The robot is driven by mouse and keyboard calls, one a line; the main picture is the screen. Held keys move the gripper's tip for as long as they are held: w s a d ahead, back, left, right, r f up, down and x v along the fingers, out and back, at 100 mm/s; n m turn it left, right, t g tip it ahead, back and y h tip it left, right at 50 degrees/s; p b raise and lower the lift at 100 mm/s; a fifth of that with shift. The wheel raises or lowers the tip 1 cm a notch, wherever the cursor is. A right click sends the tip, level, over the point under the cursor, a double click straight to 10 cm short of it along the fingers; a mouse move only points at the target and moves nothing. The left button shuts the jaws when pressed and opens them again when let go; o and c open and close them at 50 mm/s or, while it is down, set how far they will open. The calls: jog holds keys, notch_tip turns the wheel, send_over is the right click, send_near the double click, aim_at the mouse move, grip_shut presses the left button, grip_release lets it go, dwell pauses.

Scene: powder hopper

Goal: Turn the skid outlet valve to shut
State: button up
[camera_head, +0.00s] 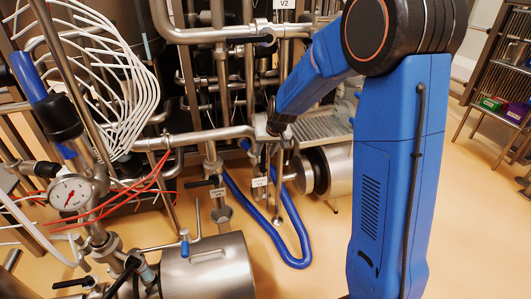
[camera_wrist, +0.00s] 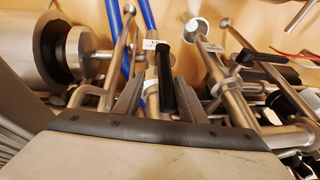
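A valve with a black lever handle (camera_wrist: 166,82) and a small white tag (camera_wrist: 152,44) is in the middle of the wrist view. The tag also shows in the head view (camera_head: 260,182), too small to read surely. Its lever is hidden there behind my gripper. I cannot confirm from the tag that this is the skid outlet valve. My gripper (camera_wrist: 158,98) is open, with one grey finger on each side of the lever. I see no clear contact with it. In the head view my gripper (camera_head: 270,140) is partly hidden among the pipes.
A second tagged valve with a black lever (camera_head: 203,183) stands to the left in the head view. A blue hose (camera_head: 290,255) loops on the floor. A steel motor housing (camera_head: 335,168) and a pressure gauge (camera_head: 72,193) are nearby. Steel pipes crowd my gripper.

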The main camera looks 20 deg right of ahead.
jog(key=shift+r, duration=0.15)
jog(key=v, duration=1.7)
jog(key=shift+d, duration=0.1)
jog(key=s+d, duration=0.2)
jog(key=s, duration=1.6)
jog(key=s+d+h, duration=0.1)
jog(key=s, duration=1.7)
jog(key=shift+d+f, duration=0.3)
jog(key=shift+d, duration=0.1)
